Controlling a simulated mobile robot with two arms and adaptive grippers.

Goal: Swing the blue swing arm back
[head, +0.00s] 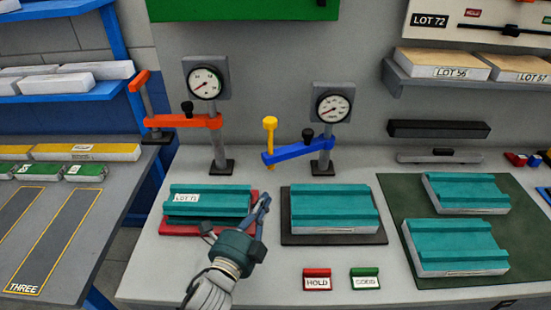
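The blue swing arm (295,149) reaches left from the right gauge post (322,158). A yellow upright knob (270,125) is at its free end, and a black knob stands near the post. The arm sits behind the middle teal panel (332,208), higher than it. My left gripper (234,216) is in front of and over the right part of the left teal panel (208,200), apart from the blue arm. Its fingers look spread, with nothing held between them. My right gripper is not in view.
An orange swing arm (185,121) on the left gauge post (218,150) reaches left with an upright handle. Two teal panels lie on a green mat (412,195) at right. HOLD (317,280) and GOOD (365,279) tags lie in front. Wall shelves hold boxes.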

